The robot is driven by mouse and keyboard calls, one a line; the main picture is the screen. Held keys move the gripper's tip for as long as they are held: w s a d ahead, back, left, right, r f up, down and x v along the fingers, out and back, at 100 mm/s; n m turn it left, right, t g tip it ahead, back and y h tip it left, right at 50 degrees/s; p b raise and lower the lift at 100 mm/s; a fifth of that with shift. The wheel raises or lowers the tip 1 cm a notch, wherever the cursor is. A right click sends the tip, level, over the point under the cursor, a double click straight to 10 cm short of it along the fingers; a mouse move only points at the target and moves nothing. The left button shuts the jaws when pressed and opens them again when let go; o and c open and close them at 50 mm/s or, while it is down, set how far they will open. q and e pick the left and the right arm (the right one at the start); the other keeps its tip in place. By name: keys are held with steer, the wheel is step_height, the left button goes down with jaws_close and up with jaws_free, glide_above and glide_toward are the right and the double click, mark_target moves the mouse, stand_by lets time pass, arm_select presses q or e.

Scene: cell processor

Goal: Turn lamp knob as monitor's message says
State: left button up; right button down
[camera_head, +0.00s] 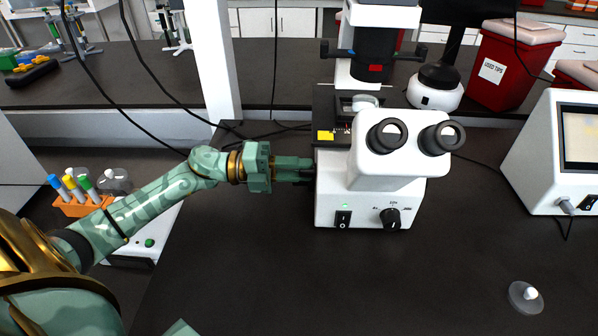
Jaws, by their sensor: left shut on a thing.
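My left gripper (306,168) reaches the microscope's left side and is shut on a small dark part there, apparently a side knob, mostly hidden by the fingers. A white device with a monitor screen (580,138) is cut off at the right edge; I cannot read a message on it.
A red bin labelled used tips (505,70) stands at the back right. A round clear dish with a white knob (525,297) lies at the front right. An orange tube rack (78,206) is at the left.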

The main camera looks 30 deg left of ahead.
arm_select(q)
steer(key=shift+f+m, duration=0.1)
steer(key=shift+m, duration=0.2)
steer(key=o, duration=1)
steer(key=v, duration=1.6)
steer(key=shift+a, duration=0.25)
